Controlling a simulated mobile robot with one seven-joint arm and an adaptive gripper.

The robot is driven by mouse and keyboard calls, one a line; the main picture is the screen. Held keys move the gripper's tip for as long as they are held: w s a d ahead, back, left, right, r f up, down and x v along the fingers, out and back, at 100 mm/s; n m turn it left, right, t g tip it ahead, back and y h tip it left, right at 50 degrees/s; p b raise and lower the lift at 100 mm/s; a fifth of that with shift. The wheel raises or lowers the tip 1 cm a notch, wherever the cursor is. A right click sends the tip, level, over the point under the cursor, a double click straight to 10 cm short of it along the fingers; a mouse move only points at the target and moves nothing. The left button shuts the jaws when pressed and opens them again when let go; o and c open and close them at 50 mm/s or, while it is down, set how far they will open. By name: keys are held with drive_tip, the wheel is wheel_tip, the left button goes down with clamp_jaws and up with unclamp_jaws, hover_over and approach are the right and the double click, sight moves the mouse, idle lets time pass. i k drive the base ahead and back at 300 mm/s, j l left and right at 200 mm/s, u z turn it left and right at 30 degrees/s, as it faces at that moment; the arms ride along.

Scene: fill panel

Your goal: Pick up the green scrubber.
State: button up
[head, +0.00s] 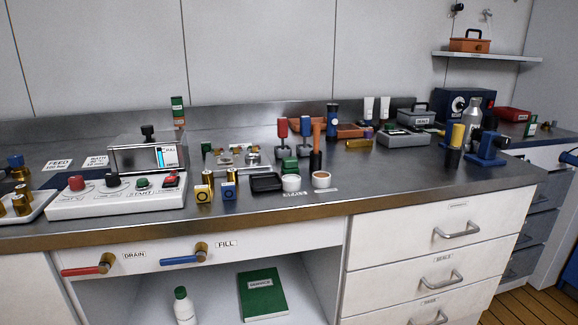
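A small dark green block (290,165) sits on the steel counter, near the middle of the head view. It looks most like the green scrubber, but it is too small to be certain. It is behind the white round cup and beside the right back corner of the black tray. The red-topped and blue-topped upright tools stand just behind it. Its lower part is partly hidden by the things in front. My gripper is not in view.
A black tray (267,182), a white cup (291,183) and a brown-filled cup (321,180) stand in front. An orange-handled tool (316,145) stands close right. The white control panel (120,197) is left. Bare counter (400,178) lies right of the cups.

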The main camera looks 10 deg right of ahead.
sight(290, 164)
drive_tip(key=l+u, duration=0.25)
drive_tip(key=l, duration=0.25)
drive_tip(key=k+l+u, duration=0.2)
drive_tip(key=l, duration=0.25)
drive_tip(key=l+u, duration=0.25)
drive_tip(key=l, duration=0.25)
drive_tip(key=k+l+u, duration=0.2)
drive_tip(key=l, duration=0.25)
drive_tip(key=l+u, duration=0.25)
drive_tip(key=l, duration=0.15)
drive_tip(key=i+l, duration=0.25)
drive_tip(key=i, duration=0.2)
drive_tip(key=i+l, duration=0.2)
drive_tip(key=i, duration=0.25)
